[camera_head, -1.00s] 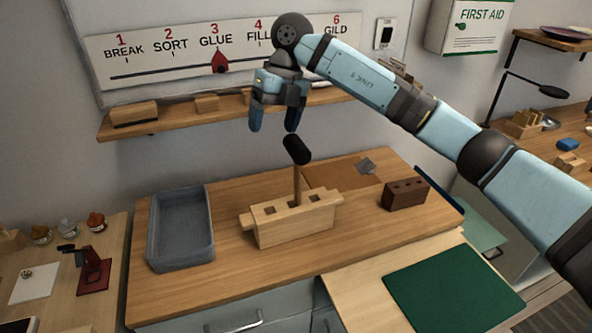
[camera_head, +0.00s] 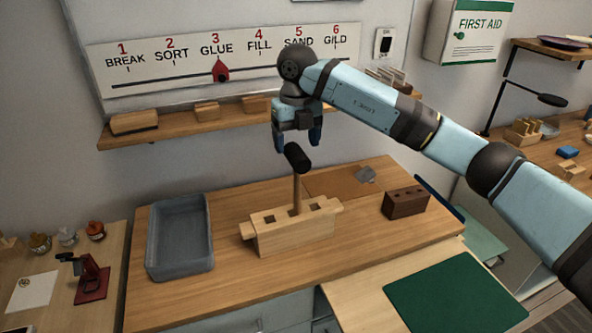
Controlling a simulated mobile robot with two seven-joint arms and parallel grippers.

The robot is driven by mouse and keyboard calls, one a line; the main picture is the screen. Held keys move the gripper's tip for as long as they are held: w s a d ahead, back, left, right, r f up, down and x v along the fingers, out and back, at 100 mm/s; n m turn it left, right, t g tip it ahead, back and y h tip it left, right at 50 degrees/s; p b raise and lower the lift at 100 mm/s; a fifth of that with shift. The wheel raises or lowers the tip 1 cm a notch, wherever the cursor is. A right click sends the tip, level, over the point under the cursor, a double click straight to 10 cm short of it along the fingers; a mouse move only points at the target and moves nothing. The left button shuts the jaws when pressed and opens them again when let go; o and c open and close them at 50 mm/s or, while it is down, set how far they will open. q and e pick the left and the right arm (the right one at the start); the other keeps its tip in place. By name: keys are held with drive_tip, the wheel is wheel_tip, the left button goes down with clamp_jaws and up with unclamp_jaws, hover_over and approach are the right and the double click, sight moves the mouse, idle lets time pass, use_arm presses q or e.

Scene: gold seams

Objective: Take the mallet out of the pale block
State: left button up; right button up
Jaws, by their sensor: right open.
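The mallet (camera_head: 297,158) stands upright in the pale block (camera_head: 293,232). Its black head is on top and its wooden handle goes down into the block's middle hole. The pale block sits on the wooden workbench (camera_head: 232,262), with an empty square hole on either side of the handle. My right gripper (camera_head: 299,146) is open, pointing down, with its blue fingertips around or just above the mallet head. I cannot tell whether they touch it. My left gripper is not in view.
A grey tray (camera_head: 151,240) lies left of the pale block. A dark brown block with holes (camera_head: 405,203) stands to the right. A wall shelf (camera_head: 172,130) with wooden blocks runs behind my right gripper. A green mat (camera_head: 455,291) lies at the front right.

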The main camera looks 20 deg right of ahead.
sight(297, 150)
wheel_tip(297, 150, down, 4)
drive_tip(key=shift+w+f, duration=0.1)
drive_tip(key=shift+f, duration=0.1)
drive_tip(key=c, duration=1.1)
drive_tip(key=shift+c, duration=0.2)
drive_tip(key=shift+r, duration=0.1)
